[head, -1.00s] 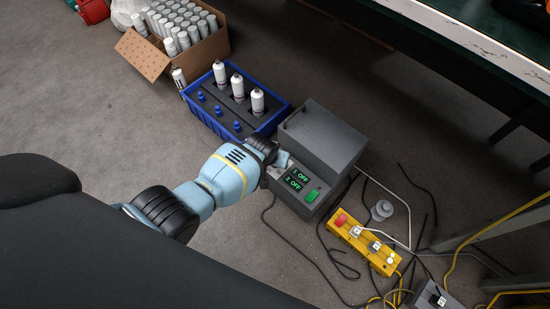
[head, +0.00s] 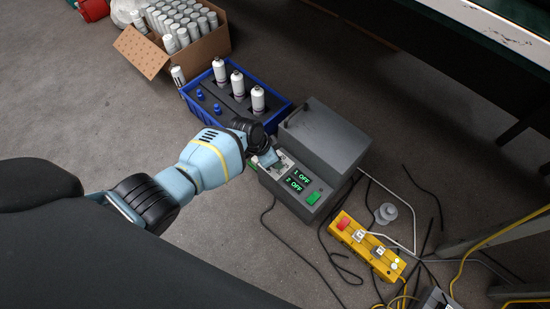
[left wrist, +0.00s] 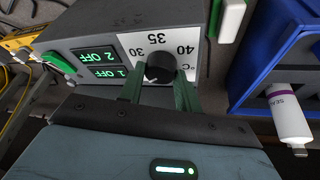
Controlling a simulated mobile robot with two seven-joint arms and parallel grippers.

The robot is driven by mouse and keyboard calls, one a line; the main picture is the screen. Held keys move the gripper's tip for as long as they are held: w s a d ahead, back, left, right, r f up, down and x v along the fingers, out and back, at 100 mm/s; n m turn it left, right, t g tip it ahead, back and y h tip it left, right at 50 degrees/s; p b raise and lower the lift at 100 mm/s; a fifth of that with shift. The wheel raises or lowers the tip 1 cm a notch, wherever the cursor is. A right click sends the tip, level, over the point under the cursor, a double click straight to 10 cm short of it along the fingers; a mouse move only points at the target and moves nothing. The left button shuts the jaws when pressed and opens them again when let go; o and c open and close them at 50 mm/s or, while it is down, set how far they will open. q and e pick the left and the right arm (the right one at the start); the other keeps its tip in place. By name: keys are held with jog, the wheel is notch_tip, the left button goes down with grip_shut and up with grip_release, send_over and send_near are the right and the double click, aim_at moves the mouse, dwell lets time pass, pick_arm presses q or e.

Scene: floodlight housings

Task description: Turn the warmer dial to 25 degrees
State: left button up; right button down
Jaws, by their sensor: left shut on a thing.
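The grey warmer (head: 325,140) has a black dial (left wrist: 160,67) on a white scale plate (left wrist: 133,48), seen in the left wrist view. The numbers 30, 35 and 40 show around the dial; its lower side is partly hidden and I cannot read 25. My left gripper (left wrist: 159,90) is shut on the dial, one green finger on each side. In the head view my left gripper (head: 268,160) is at the panel's left end and hides the dial. Two displays (head: 298,180) read 1 OFF and 2 OFF. My right gripper is not in view.
A green switch (head: 314,197) is beside the displays. A blue crate (head: 277,118) with white bottles stands close behind my left gripper. A yellow power strip (head: 365,245) and loose cables lie at right. A cardboard box (head: 146,55) stands at the back left.

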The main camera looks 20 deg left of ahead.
pick_arm(q)
jog(key=shift+m, duration=0.3)
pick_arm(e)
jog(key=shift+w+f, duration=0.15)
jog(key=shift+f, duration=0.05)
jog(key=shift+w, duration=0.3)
pick_arm(q)
jog(key=o, duration=1)
jog(key=shift+c, duration=0.2)
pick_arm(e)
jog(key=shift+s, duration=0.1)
pick_arm(q)
jog(key=shift+r, duration=0.1)
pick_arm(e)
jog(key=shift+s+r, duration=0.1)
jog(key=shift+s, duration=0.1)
